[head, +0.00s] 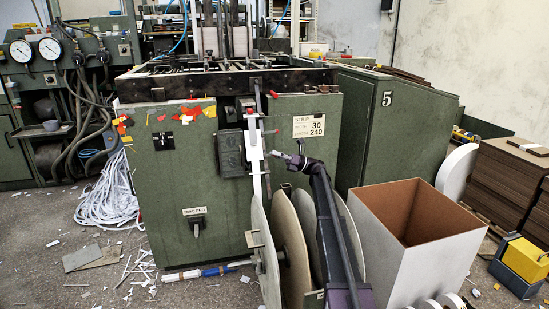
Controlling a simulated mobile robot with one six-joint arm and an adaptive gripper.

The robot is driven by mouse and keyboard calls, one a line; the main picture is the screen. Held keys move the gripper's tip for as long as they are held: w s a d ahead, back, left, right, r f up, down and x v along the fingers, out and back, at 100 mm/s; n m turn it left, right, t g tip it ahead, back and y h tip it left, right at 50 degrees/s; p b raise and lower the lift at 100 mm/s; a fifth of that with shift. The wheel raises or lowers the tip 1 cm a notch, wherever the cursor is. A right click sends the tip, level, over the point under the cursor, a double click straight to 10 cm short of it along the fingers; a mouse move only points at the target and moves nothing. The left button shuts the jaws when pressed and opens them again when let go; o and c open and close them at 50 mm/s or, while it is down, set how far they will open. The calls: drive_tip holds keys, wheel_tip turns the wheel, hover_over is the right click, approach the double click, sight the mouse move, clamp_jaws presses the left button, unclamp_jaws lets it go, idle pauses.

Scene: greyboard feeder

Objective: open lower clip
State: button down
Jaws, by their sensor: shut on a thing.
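The green feeder machine (170,200) stands in the middle, with a white vertical strip (254,150) running down its front. A dark clip block (231,152) sits left of the strip, and small red-tipped levers (273,95) show higher up. My gripper (276,154) reaches in from the lower right, its tips just right of the strip at the height of the dark block. It is shut on a small part there, which appears to be the lower clip; the fingers largely hide it. I cannot tell the clip's position.
Large pale discs (290,250) stand on edge below my gripper. An open white box (430,235) with a brown inside stands right of my arm. Stacked brown board (500,185) and a yellow-black case (522,262) are at far right. Scraps litter the left floor.

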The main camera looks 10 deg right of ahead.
drive_tip(key=shift+w, duration=0.15)
drive_tip(key=c, duration=0.6)
unclamp_jaws()
